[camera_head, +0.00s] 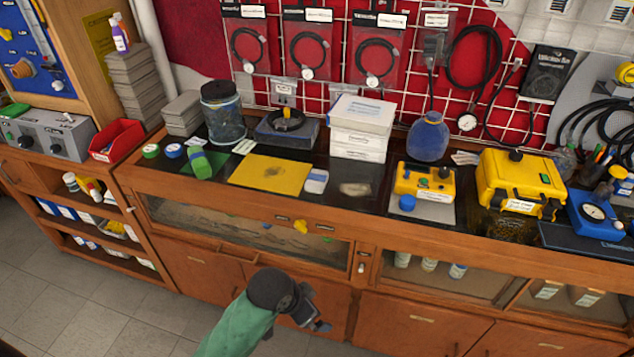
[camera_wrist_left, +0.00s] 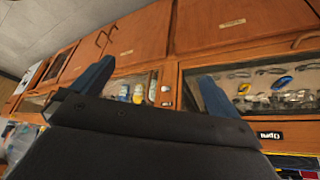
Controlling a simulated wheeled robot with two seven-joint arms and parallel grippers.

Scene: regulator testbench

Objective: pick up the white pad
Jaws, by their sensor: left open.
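A small white pad with a bluish end (camera_head: 316,181) lies on the dark bench top, just right of a yellow mat (camera_head: 270,174). My left gripper (camera_head: 318,325) is low in front of the cabinet doors, below the bench top and well apart from the pad. In the left wrist view its two blue fingers (camera_wrist_left: 155,75) are spread apart with nothing between them. That view shows cabinet fronts and glazed compartments; I cannot make out the pad there. My right gripper is in neither view.
Right of the pad are a greyish flat piece (camera_head: 355,189) and a yellow control box (camera_head: 425,181). White boxes (camera_head: 361,128) stand behind. The wooden bench's front edge (camera_head: 300,208) lies between gripper and pad.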

